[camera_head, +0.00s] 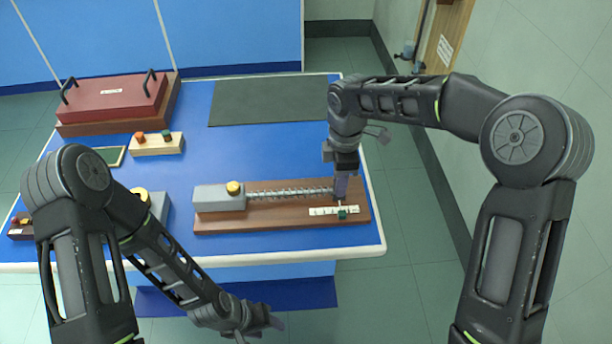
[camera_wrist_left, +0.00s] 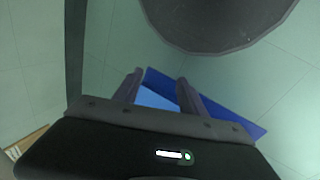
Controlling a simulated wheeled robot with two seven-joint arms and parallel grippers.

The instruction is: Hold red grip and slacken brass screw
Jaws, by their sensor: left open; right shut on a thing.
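A brass screw (camera_head: 234,188) sits on top of a grey block (camera_head: 219,198) at the left end of a brown wooden board (camera_head: 270,222). A coil spring (camera_head: 290,193) runs right from the block. My right gripper (camera_head: 341,188) points down and is shut on a part at the spring's right end. Its fingers hide that part, and no red shows there. My left gripper (camera_head: 262,328) is open and empty, low in front of the table's near edge. Its two spread fingers (camera_wrist_left: 158,88) show in the left wrist view with nothing between them.
The blue table (camera_head: 190,90) also holds a red case (camera_head: 115,100), a dark mat (camera_head: 268,101) and a wooden block with knobs (camera_head: 157,146). A white scale with a green knob (camera_head: 342,214) lies on the board. My left forearm partly covers another grey block (camera_head: 158,205).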

